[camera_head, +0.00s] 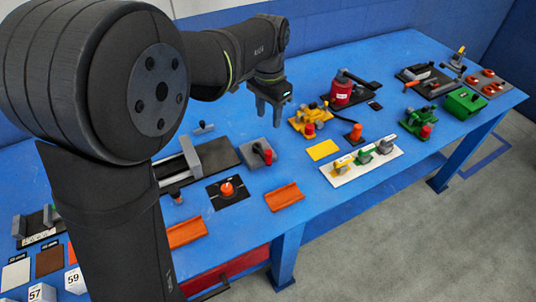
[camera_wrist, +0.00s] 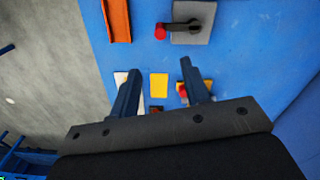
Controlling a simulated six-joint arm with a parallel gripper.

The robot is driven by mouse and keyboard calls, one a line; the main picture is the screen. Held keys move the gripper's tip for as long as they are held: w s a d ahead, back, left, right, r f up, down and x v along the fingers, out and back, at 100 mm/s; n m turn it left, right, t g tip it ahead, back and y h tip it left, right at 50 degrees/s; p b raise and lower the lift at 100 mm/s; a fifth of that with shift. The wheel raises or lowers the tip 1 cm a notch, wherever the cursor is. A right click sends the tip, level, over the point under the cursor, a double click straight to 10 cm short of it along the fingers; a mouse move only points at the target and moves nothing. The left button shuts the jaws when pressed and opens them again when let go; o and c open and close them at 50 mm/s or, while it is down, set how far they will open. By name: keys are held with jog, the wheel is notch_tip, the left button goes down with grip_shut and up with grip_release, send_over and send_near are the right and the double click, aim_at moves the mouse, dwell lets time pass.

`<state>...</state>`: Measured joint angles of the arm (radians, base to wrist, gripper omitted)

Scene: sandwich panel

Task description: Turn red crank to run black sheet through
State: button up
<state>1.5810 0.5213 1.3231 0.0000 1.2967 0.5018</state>
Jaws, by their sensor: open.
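My gripper (camera_head: 270,112) is open and empty, held above the blue table beyond the grey crank plate; in the wrist view its fingers (camera_wrist: 160,67) stand wide apart. A crank with a red knob (camera_head: 268,155) and a dark arm sits on a grey plate; it also shows at the top of the wrist view (camera_wrist: 161,31). A yellow device (camera_head: 306,118) and a green device (camera_head: 418,121) also carry red knobs. A small black piece (camera_head: 375,105) lies beside a red cylindrical device (camera_head: 341,92). I cannot tell for sure which piece is the black sheet.
A yellow sheet (camera_head: 322,149) and a white strip (camera_head: 352,172) with several coloured fixtures lie right of the crank plate. Orange trays (camera_head: 284,197) lie near the front edge. A green box (camera_head: 465,103) stands far right. Bare blue table (camera_head: 250,119) shows under my gripper.

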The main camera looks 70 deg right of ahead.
aim_at(268, 152)
notch_tip(268, 152, down, 17)
jog(key=shift+w+r, duration=0.1)
dwell(0.3)
grip_shut()
